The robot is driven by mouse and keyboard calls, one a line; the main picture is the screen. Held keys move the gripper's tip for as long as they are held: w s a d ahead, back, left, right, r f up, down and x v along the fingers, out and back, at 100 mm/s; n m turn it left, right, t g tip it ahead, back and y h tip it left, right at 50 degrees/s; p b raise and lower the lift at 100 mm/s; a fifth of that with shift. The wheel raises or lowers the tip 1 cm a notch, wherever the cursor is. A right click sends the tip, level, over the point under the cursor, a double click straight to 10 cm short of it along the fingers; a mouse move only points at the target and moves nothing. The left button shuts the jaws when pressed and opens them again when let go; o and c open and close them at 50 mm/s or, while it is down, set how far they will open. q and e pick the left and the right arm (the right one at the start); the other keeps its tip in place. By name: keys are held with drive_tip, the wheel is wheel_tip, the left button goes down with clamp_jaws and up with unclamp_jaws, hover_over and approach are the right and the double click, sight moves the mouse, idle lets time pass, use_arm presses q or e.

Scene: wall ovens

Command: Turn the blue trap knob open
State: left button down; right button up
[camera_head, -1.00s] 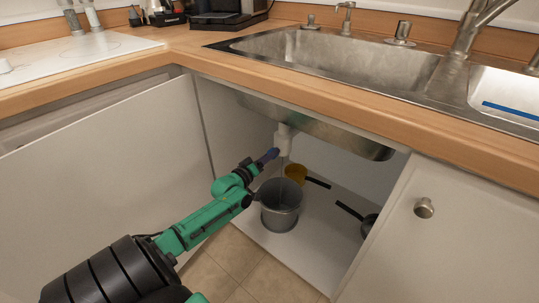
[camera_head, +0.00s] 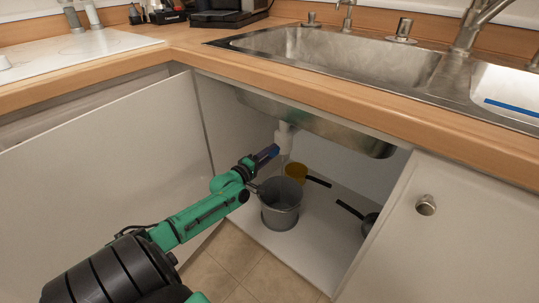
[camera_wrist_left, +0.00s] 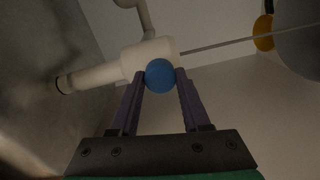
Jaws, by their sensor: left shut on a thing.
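The blue trap knob (camera_wrist_left: 160,75) is round and sits at the end of a white drain trap (camera_wrist_left: 150,54) in the left wrist view. My left gripper (camera_wrist_left: 160,80) has its two purple fingers on either side of the knob and is shut on it. In the head view the left gripper (camera_head: 274,150) reaches into the open cabinet, up to the white trap (camera_head: 284,135) under the sink. The knob is not distinct from the fingers there. My right gripper is not in view.
A grey bucket (camera_head: 281,203) stands on the cabinet floor below the trap. The open cabinet door (camera_head: 110,165) is on the left, and the sink basin (camera_head: 330,128) hangs close above.

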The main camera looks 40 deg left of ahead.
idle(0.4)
use_arm(q)
drive_tip(key=shift+c, duration=1.8)
unclamp_jaws()
drive_tip(key=s+p, duration=0.4)
drive_tip(key=s, duration=1)
drive_tip(key=shift+s+d+r+p, duration=0.15)
drive_tip(key=shift+s+r+p, duration=0.1)
drive_tip(key=shift+s+p, duration=0.1)
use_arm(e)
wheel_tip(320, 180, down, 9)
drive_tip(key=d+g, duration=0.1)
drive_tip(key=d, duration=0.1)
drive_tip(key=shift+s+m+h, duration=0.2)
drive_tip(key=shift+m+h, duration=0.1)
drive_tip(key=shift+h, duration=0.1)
use_arm(q)
drive_tip(key=shift+w, duration=0.1)
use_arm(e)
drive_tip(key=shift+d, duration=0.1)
